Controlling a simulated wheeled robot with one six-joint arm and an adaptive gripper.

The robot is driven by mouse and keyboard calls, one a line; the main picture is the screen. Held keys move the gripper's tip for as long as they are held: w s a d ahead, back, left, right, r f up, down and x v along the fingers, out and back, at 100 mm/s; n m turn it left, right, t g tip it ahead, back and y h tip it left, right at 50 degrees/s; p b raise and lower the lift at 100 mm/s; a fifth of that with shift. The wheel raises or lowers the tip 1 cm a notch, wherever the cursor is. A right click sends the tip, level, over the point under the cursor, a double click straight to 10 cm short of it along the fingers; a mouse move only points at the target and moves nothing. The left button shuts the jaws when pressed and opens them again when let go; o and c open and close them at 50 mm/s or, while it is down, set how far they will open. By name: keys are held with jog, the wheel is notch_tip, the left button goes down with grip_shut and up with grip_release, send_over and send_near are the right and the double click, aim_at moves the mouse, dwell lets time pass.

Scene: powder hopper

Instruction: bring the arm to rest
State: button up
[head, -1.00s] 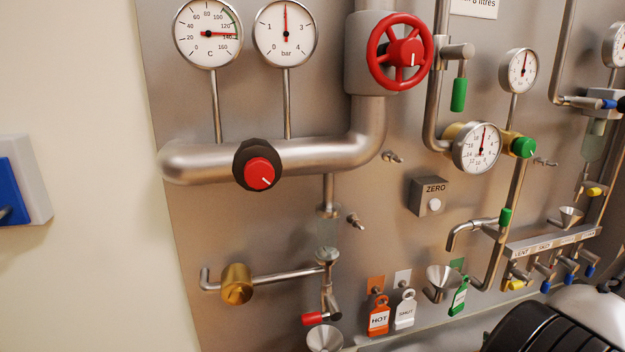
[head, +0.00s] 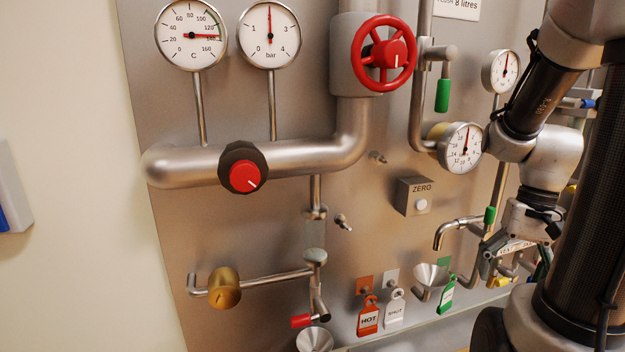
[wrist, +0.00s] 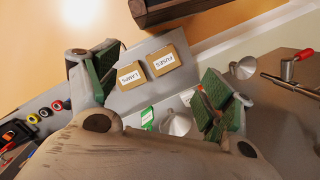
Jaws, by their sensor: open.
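Part of the valve row is hidden behind my gripper and arm.
The spout (head: 455,229), steel funnel (head: 430,278) and hanging HOT tag (head: 368,316) are left of my gripper. A red handwheel (head: 384,53) is higher up. Boxes marked LAMPS (wrist: 129,75) and FUSES (wrist: 163,61) lie beyond the fingers.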

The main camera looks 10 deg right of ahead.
jog(key=a+r+n+t+h, duration=0.1)
jog(key=a+r+n+t, duration=0.4)
jog(key=a+r, duration=0.4)
notch_tip(320, 180, up, 2)
jog(key=shift+w+r+n+t+h, duration=0.2)
jog(key=shift+n+t+h, duration=0.15)
jog(key=shift+n, duration=0.35)
